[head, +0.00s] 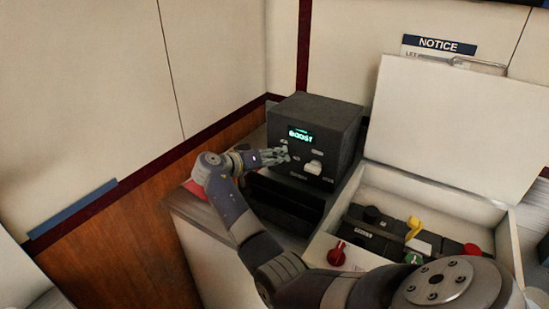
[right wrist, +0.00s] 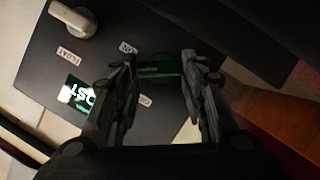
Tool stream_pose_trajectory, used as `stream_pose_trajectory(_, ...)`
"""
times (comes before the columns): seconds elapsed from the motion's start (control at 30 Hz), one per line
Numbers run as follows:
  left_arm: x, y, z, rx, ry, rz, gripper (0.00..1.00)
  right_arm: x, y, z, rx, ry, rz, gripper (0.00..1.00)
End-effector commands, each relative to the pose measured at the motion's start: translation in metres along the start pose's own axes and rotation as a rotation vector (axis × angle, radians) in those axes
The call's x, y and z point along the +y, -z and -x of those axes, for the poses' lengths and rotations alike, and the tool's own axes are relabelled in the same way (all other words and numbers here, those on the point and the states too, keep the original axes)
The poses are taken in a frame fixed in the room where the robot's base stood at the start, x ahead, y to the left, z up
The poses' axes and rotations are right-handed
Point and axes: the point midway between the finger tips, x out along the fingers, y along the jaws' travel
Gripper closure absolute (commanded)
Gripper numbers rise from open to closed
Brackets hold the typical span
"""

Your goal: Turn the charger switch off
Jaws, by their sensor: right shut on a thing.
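The charger is a dark box (head: 340,118) with a lit green display (head: 300,134) reading "BOOST". My right gripper (head: 284,155) is at the left side of its front panel. In the right wrist view, the fingers (right wrist: 160,70) stand on either side of a green knob (right wrist: 152,82) and are shut on it. The knob's pointing direction is mostly hidden by the fingers. A white knob (head: 313,168) sits to the right on the same panel; it also shows in the right wrist view (right wrist: 73,18). My left gripper is not in view.
An open white box (head: 433,194) with a raised lid (head: 455,125) stands at the right. A wall rises behind and left of the charger.

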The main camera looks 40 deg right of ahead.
Motion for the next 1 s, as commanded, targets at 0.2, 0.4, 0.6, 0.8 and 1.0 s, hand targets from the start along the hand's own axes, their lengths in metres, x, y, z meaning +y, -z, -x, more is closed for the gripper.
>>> stream_pose_trajectory(0.2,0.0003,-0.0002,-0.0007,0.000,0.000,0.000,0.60,-0.0004,0.0001,-0.0002,0.000,-0.009,0.023,0.84)
stream_pose_trajectory(0.4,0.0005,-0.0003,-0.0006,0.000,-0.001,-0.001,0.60,-0.0004,0.0001,-0.0001,0.000,-0.009,0.023,0.84)
stream_pose_trajectory(0.6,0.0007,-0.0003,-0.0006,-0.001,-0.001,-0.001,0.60,-0.0004,0.0001,-0.0001,0.001,-0.009,0.022,0.40)
stream_pose_trajectory(0.8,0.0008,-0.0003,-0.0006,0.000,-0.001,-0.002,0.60,-0.0004,0.0000,0.0000,0.000,-0.009,0.022,0.40)
stream_pose_trajectory(1.0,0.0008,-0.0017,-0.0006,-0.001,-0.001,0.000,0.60,-0.0009,0.0001,0.0038,0.001,-0.007,0.022,0.40)
